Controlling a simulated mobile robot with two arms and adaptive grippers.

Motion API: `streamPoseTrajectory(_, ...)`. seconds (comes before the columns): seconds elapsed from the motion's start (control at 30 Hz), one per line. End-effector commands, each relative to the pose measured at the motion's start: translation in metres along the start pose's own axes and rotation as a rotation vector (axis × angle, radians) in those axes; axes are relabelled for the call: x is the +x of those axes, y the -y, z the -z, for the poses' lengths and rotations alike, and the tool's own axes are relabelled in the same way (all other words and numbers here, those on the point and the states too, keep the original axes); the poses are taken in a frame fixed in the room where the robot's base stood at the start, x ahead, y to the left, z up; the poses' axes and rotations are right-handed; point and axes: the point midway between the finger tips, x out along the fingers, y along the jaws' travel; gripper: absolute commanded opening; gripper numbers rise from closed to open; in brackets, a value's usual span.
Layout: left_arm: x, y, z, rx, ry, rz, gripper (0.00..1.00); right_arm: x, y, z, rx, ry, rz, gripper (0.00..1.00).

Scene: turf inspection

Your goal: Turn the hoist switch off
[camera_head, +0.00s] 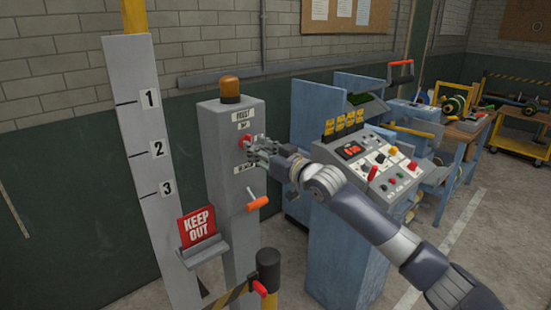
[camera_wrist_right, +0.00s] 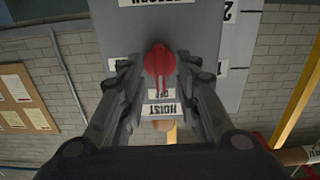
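The grey hoist box (camera_head: 228,165) stands on a post with an amber beacon (camera_head: 230,88) on top. Its red hoist switch (camera_head: 245,142) is on the front face, below the HOIST label (camera_head: 243,114). In the right wrist view, which is upside down, the red switch (camera_wrist_right: 158,62) sits between my right gripper's fingers, its narrow part toward a small label beside the HOIST label (camera_wrist_right: 161,109). My right gripper (camera_head: 257,147) is open around the switch, with gaps on both sides in the wrist view (camera_wrist_right: 160,68). My left gripper is not in view.
An orange-handled crank (camera_head: 258,203) sticks out below the switch. A red KEEP OUT sign (camera_head: 197,224) and a numbered board (camera_head: 150,150) stand left. A blue control console (camera_head: 345,220) is close on the right. A black post (camera_head: 268,270) stands in front.

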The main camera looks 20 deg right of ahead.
Motion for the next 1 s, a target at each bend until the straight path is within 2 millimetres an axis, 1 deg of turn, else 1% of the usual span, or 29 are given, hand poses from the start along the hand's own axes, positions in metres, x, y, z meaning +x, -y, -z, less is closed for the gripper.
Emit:
streamPoseTrajectory(0.3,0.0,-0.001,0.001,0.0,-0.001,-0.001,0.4,-0.059,-0.001,-0.002,-0.003,0.003,-0.002,0.3)
streamPoseTrajectory(0.4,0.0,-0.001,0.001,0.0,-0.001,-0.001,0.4,-0.076,0.0,-0.001,-0.004,0.004,0.0,0.3)
streamPoseTrajectory(0.5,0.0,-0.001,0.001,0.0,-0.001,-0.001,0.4,-0.088,-0.001,-0.001,-0.001,0.002,-0.002,0.3)
streamPoseTrajectory(0.7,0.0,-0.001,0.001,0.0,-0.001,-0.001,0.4,-0.1,0.0,-0.001,-0.002,0.002,-0.001,0.3)
streamPoseTrajectory(1.0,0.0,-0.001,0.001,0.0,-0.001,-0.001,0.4,-0.102,0.0,0.0,-0.001,0.001,-0.001,0.3)
